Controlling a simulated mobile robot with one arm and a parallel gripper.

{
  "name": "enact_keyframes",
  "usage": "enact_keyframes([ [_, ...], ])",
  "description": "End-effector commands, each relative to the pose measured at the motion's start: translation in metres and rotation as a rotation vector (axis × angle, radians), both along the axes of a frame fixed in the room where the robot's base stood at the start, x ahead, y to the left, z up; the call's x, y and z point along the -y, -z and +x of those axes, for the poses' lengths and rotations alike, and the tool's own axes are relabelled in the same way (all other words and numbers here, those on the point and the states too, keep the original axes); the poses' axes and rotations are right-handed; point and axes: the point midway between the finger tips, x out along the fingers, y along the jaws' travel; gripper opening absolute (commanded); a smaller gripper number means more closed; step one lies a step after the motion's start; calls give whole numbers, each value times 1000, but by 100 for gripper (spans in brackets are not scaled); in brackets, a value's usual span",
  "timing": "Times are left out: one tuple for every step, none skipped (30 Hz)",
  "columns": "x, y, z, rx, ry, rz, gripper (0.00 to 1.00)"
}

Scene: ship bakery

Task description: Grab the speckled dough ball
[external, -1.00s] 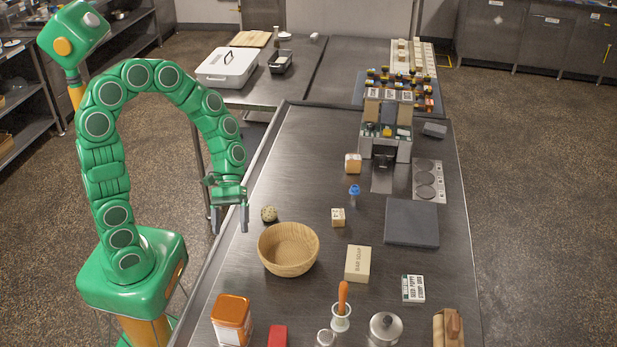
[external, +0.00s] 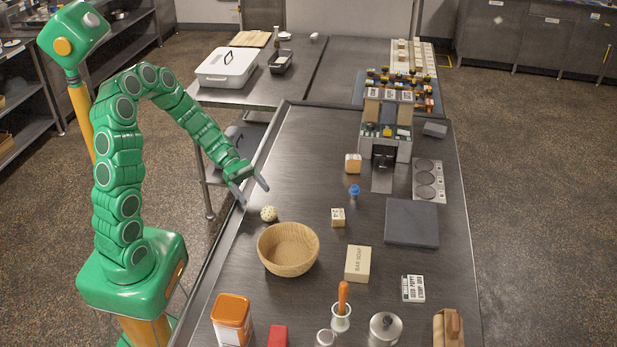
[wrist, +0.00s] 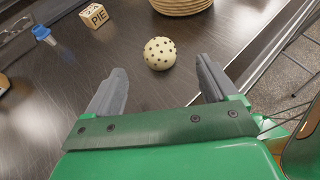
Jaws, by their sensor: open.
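The speckled dough ball (external: 269,214) is small, cream coloured and dotted with dark specks. It sits on the dark metal table (external: 310,150) near its left edge, just behind the wooden bowl (external: 288,250). My gripper (external: 253,194) is open and empty, above and behind the ball. In the wrist view the ball (wrist: 160,53) lies ahead of the two grey fingers (wrist: 162,84), roughly centred between them and beyond their tips.
The wooden bowl's woven-looking side (wrist: 180,5) shows just beyond the ball in the wrist view. A small lettered block (external: 338,217) and a blue-topped item (external: 354,194) stand to the right. A soap box (external: 357,264) lies farther right. The table behind the ball is clear.

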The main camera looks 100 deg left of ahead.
Motion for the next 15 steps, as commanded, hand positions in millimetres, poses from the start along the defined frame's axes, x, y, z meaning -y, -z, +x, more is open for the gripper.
enact_keyframes([
  [2, 1, 3, 0, 2, -1, 86],
  [4, 2, 5, 0, 2, -1, 86],
  [6, 3, 7, 0, 4, -1, 86],
  [8, 4, 10, 1, 5, -1, 86],
  [10, 5, 11, 2, 5, -1, 86],
  [12, 7, 14, 1, 6, 0, 86],
  [13, 7, 15, 2, 5, 0, 86],
  [13, 8, 16, 1, 5, 1, 86],
  [14, 9, 17, 0, 4, 2, 86],
  [15, 10, 18, 0, 4, 2, 86],
  [15, 10, 19, 0, 4, 2, 86],
  [16, 11, 21, 0, 4, 2, 86],
  [17, 12, 22, 0, 4, 2, 86],
  [18, 13, 24, -1, 4, 3, 86],
  [20, 15, 27, -1, 4, 1, 86],
])
